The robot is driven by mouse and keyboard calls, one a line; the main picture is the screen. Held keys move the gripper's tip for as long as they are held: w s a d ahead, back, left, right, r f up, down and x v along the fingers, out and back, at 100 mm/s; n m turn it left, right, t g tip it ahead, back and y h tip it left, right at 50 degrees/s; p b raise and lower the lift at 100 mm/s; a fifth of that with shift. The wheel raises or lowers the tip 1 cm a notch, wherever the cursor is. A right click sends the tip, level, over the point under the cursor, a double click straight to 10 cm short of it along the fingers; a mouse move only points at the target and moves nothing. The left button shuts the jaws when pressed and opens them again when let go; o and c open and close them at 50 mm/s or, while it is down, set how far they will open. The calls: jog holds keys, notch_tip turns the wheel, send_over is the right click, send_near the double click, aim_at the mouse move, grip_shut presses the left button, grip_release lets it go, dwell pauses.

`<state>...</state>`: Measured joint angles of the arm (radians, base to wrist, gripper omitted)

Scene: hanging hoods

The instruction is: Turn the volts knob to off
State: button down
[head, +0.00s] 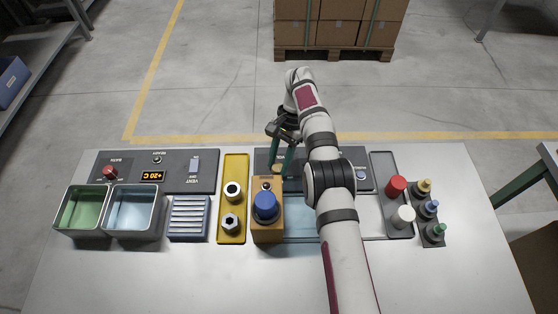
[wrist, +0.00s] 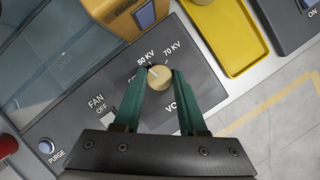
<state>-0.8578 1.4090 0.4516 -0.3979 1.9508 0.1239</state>
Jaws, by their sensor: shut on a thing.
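The volts knob (wrist: 159,78) is a round cream knob on a dark grey panel (wrist: 207,92). In the head view the knob (head: 277,169) shows small beside the orange-brown box. My gripper (wrist: 160,76) has two green fingers, one on each side of the knob, shut on it. In the head view my gripper (head: 281,163) reaches down to the panel. Labels "50 KV" and "70 KV" stand above the knob in the wrist view. The left finger partly hides another label, and the right finger cuts off the "VO" lettering. The knob's exact pointing is too small to tell.
An orange-brown box with a blue dome (head: 266,206) stands close to the knob, with a yellow tray (head: 233,230) beyond it. A fan switch (wrist: 108,119) and a purge button (wrist: 46,146) share the panel. The table front (head: 200,285) is clear.

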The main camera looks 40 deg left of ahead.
jog(key=shift+c, duration=2.3)
grip_release()
notch_tip(320, 180, up, 4)
jog(key=shift+r, duration=0.2)
jog(key=w+d+r, duration=0.5)
jog(key=d+r, duration=0.2)
jog(key=d, duration=0.4)
notch_tip(320, 180, up, 4)
jog(key=m+t, duration=0.4)
send_over(279, 165)
jog(key=shift+m, duration=0.3)
jog(key=f, duration=1.5)
jog(key=shift+s+f, duration=0.3)
jog(key=shift+s, duration=0.1)
